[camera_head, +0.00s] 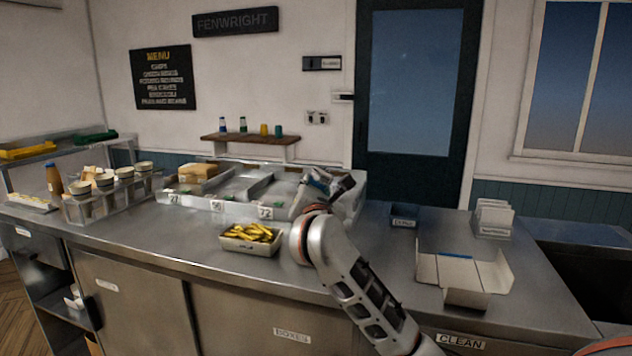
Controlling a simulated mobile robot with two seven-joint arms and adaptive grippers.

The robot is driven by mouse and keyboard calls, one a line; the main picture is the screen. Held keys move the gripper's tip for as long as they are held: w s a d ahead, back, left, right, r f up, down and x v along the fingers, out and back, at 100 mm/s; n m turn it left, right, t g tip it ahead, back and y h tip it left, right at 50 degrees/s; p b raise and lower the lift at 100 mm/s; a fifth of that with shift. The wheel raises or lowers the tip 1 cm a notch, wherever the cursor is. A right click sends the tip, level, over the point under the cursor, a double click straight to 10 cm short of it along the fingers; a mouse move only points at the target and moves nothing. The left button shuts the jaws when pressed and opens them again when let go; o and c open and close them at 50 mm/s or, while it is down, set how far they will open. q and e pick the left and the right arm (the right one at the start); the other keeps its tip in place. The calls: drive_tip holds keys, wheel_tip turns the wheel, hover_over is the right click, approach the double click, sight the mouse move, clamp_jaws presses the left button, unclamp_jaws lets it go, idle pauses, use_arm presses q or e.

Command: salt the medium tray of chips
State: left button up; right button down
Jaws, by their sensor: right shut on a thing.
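A pale tray (236,245) heaped with yellow chips (252,232) stands on the steel counter, left of my right arm. My right gripper (322,184) is behind and to the right of the tray, above the back of the counter. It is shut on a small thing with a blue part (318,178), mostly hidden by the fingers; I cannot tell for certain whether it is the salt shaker. The gripper is apart from the tray. My left gripper is not in view.
An open carton (462,272) lies flat on the right of the counter (390,255). A dark blue box (405,216) and a card holder (493,218) stand behind it. Cups (104,181) stand in a rack at the left. A wall shelf (250,139) holds several small bottles.

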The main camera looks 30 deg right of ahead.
sight(325, 181)
drive_tip(key=shift+s+d+r+n+p, duration=0.2)
drive_tip(key=shift+r+n+p, duration=0.1)
drive_tip(key=shift+r+n, duration=0.25)
drive_tip(key=shift+d+r+n+p, duration=0.1)
drive_tip(key=shift+n+p, duration=0.15)
drive_tip(key=shift+p, duration=0.15)
drive_tip(key=n+p, duration=0.1)
drive_tip(key=p, duration=0.1)
drive_tip(key=d+r+n+p, duration=0.1)
drive_tip(key=n+p, duration=0.1)
drive_tip(key=shift+s, duration=0.3)
drive_tip(key=shift+n+p, duration=0.5)
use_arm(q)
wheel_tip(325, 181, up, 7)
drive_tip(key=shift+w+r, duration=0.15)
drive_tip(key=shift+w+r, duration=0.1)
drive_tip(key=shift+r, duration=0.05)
